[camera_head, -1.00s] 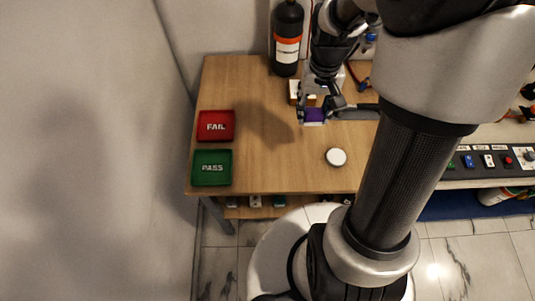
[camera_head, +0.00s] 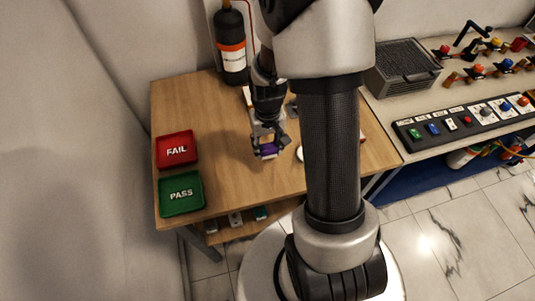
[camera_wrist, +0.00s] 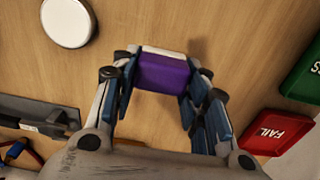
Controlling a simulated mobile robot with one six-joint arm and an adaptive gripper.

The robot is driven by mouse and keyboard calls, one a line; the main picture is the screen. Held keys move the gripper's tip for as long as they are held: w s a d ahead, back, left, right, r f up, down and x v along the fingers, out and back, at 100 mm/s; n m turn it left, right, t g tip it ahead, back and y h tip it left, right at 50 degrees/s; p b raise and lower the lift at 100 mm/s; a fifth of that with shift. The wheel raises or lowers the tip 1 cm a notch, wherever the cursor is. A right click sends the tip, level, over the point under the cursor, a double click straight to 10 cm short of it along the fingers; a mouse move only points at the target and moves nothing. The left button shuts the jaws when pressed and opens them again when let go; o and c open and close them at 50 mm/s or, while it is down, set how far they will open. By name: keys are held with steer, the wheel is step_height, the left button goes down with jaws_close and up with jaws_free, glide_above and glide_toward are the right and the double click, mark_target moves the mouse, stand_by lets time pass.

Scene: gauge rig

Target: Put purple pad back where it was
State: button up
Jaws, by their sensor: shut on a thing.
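The purple pad (camera_wrist: 163,74) is a small block, purple with a whitish strip along one side. It sits between the fingertips of my gripper (camera_wrist: 160,80) in the wrist view. My gripper is shut on it. In the head view my gripper (camera_head: 267,148) holds the purple pad (camera_head: 267,151) over the wooden table (camera_head: 225,105), right of the trays. I cannot tell exactly how high the pad is above the wood. The spot where the pad was before is not marked out in these frames.
A red FAIL tray (camera_head: 176,150) and a green PASS tray (camera_head: 181,194) lie at the table's left. A black bottle (camera_head: 230,45) stands at the back. A white disc (camera_wrist: 67,22) lies on the table, mostly behind my arm in the head view. A control panel (camera_head: 463,120) is to the right.

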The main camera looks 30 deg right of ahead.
mark_target(268, 153)
steer(key=shift+f+b, duration=0.65)
steer(key=shift+f, duration=1.4)
steer(key=shift+f, duration=0.15)
steer(key=o, duration=0.9)
steer(key=shift+o, duration=0.2)
